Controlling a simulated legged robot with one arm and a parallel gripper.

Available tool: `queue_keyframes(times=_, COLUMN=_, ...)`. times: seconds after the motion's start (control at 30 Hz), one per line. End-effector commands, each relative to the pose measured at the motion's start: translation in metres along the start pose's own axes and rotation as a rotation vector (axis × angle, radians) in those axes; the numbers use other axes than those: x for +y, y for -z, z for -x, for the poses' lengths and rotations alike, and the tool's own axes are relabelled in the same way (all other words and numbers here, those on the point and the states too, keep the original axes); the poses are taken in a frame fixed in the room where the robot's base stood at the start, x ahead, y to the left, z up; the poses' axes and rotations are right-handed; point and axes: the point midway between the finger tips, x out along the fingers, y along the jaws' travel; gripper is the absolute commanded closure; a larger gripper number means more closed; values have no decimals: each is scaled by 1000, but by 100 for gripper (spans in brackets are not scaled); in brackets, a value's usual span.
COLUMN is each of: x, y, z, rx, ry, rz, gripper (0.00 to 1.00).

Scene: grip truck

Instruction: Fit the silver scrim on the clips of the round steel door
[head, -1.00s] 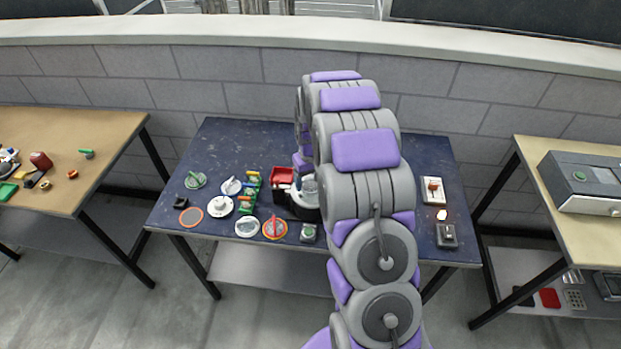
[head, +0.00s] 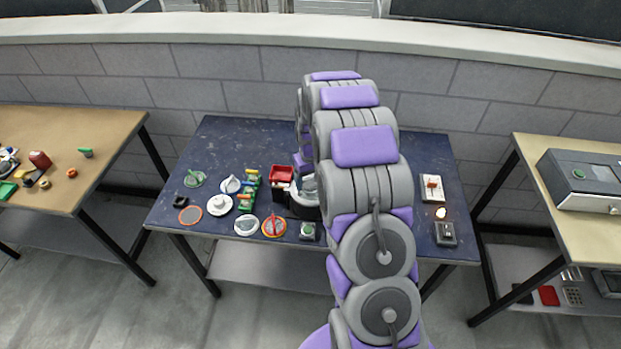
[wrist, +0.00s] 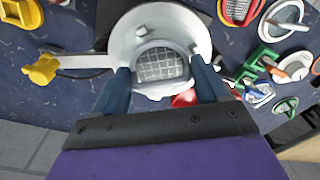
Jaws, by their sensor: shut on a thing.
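In the wrist view my gripper (wrist: 160,67) has its two dark blue fingers around a grey piece with a square-grid mesh face (wrist: 160,66), which looks like the silver scrim. It sits inside or just above the opening of a round steel ring (wrist: 124,40), which looks like the door. I cannot tell whether the scrim touches the clips. A small grey block (wrist: 142,31) shows on the ring. A silver arm runs left from the ring to a yellow piece (wrist: 42,68). In the head view my arm hides the gripper and most of the steel fixture (head: 303,190).
A red box (head: 281,174) stands left of the fixture. Several round discs with handles, including a white one (head: 220,205) and a red one (head: 273,226), lie on the left of the dark table (head: 235,140). Switch boxes (head: 445,234) sit at its right. Tan tables flank it.

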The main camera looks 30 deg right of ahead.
Motion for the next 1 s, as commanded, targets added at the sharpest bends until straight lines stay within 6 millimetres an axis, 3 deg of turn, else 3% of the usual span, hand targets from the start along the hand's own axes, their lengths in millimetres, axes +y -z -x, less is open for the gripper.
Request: queue_keyframes(times=1.0, x=-1, y=0, z=-9, rx=-5, ry=1, rz=1, gripper=57)
